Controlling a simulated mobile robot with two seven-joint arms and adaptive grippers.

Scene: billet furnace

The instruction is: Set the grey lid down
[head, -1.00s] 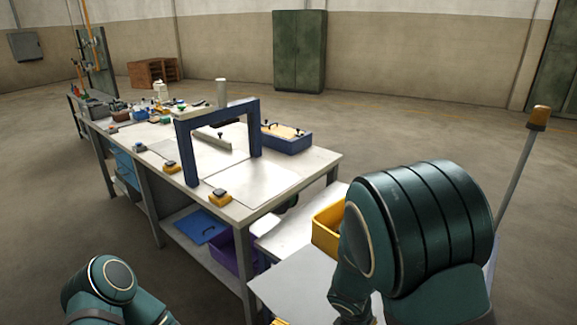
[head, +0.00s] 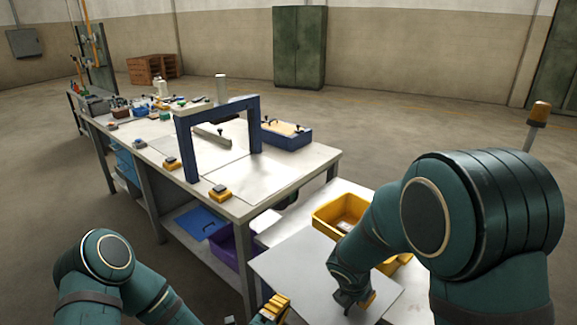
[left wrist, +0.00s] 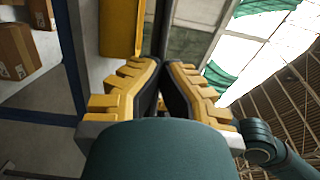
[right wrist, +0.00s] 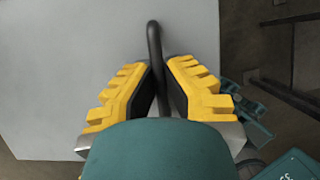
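The grey lid (head: 295,262) is a flat grey plate at the lower middle of the head view, in front of the yellow bins. It fills much of the right wrist view (right wrist: 70,80). My right gripper (head: 358,302) is over the lid, its fingers shut around a thin black handle (right wrist: 154,38) on the lid. Whether the lid's underside touches anything is hidden. My left gripper (head: 275,306) is at the bottom of the head view, left of the lid's near edge. Its fingers come together with nothing between them in the left wrist view (left wrist: 162,68).
A white-topped workbench (head: 255,185) stands left of the lid, bearing a blue frame (head: 188,150) and a blue box (head: 287,138). A yellow bin (head: 325,215) is behind the lid. A purple bin (head: 222,245) and blue lid (head: 200,222) are below the bench top.

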